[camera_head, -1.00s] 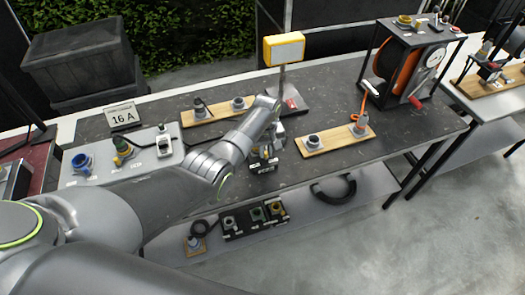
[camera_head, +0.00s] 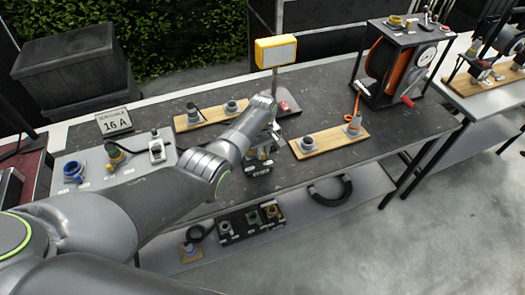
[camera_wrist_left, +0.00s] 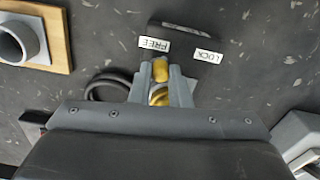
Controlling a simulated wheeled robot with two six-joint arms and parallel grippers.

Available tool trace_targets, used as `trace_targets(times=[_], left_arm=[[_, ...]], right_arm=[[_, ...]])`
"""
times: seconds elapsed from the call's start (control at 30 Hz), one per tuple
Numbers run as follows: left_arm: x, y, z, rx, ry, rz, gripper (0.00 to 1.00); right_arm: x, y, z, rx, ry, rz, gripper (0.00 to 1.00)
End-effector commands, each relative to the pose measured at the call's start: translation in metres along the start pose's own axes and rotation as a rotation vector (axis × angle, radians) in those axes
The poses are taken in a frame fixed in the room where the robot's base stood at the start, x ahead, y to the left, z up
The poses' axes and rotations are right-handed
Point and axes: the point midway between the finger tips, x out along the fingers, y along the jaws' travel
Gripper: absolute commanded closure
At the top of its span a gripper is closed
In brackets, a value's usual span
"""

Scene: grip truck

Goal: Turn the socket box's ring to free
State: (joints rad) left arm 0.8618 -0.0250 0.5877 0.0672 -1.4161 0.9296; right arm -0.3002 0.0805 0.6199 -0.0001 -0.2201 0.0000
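The socket box (camera_wrist_left: 195,42) is dark, with white labels FREE (camera_wrist_left: 154,44) and LOCK (camera_wrist_left: 207,57) on it. In the left wrist view a yellow part of its ring (camera_wrist_left: 160,71) shows between my left gripper's fingers (camera_wrist_left: 160,84), on the FREE label's side. The fingers close in on it from both sides and appear to touch it. The rest of the ring and most of the box are hidden by the gripper. In the head view the box (camera_head: 257,168) stands at the table's front edge, under my left gripper (camera_head: 264,146). My right gripper is in neither view.
A wooden board with a grey socket (camera_head: 308,143) lies just right of the box. A lamp with a yellow head (camera_head: 276,51) stands behind. A black cable (camera_wrist_left: 105,85) curls beside the box. A cable reel (camera_head: 388,62) stands at the far right.

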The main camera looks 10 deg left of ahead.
Motion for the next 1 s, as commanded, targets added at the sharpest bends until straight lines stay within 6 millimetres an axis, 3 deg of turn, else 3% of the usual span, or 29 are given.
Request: trace_targets(times=[0.17,0.57,1.0], left_arm=[[-0.001,0.0,-0.001,0.0,0.001,0.001,0.63],[-0.007,0.001,0.0,0.001,0.001,0.002,0.63],[-0.077,0.001,-0.001,0.001,0.004,0.005,0.63]], right_arm=[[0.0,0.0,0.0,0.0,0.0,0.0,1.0],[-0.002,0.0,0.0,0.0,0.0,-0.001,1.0],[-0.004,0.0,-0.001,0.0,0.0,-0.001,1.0]])
